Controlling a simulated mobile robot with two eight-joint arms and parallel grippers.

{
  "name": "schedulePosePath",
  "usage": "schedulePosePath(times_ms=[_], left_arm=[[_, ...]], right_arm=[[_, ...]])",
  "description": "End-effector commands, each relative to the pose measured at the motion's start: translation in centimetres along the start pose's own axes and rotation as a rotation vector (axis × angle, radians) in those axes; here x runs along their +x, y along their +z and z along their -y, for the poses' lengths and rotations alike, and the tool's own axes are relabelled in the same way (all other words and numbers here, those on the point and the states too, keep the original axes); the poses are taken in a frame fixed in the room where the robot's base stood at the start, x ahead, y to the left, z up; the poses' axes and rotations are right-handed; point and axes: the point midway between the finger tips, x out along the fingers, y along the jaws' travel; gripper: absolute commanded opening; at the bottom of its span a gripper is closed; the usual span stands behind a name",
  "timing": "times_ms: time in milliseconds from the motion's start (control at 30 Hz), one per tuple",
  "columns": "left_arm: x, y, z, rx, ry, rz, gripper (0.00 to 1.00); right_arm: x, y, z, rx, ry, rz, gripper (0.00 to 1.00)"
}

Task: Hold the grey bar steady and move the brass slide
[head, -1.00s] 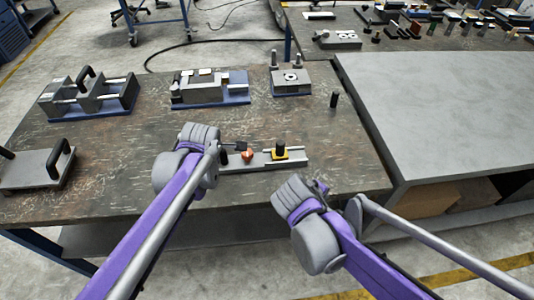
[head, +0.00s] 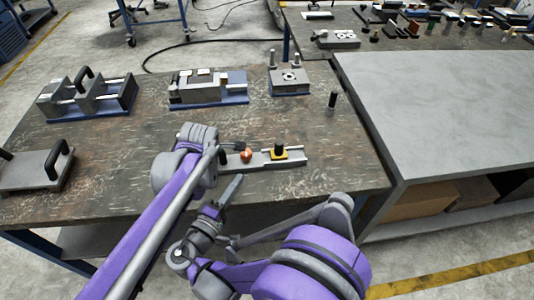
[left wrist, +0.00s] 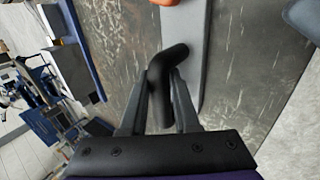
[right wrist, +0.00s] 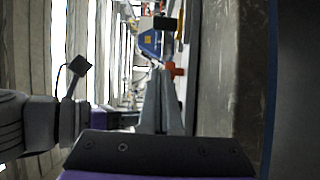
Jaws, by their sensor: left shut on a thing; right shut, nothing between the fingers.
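The grey bar (head: 262,160) lies on the near part of the worktable. The brass slide (head: 279,153), yellow with a black knob, sits toward its right end. An orange knob (head: 246,156) stands left of the slide. In the left wrist view my left gripper (left wrist: 165,78) is shut on a black bent handle (left wrist: 171,62) at the end of the grey bar (left wrist: 183,30). In the head view my left arm mostly hides that grip. My right gripper (head: 237,179) is shut and empty, near the bar's front side. The orange knob (right wrist: 176,70) shows beyond its fingertips in the right wrist view.
Metal fixtures on blue bases (head: 208,95) stand along the back of the worktable, with a handled block (head: 32,170) at left. A black peg (head: 332,101) stands near the right edge. The table between the bar and the back fixtures is clear.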

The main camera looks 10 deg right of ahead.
Motion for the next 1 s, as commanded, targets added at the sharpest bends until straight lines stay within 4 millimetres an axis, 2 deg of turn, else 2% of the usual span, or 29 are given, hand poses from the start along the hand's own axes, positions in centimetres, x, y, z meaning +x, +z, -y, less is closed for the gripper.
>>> schedulePosePath(times_ms=[233,367,800,1000], left_arm=[[0.0,0.0,-0.1,-0.001,0.002,0.001,0.0],[0.0,0.0,-0.1,-0.001,0.002,0.001,0.0],[0.0,0.0,-0.1,-0.001,0.002,0.001,0.0],[0.0,0.0,-0.1,-0.001,0.002,0.001,0.0]], right_arm=[[0.2,0.0,0.0,-0.002,-0.002,0.002,0.0],[1.3,0.1,0.0,-0.003,-0.002,0.003,0.0],[10.2,0.1,0.0,-0.003,-0.002,0.005,0.0],[12.2,2.1,0.0,-0.004,-0.003,0.003,0.0]])
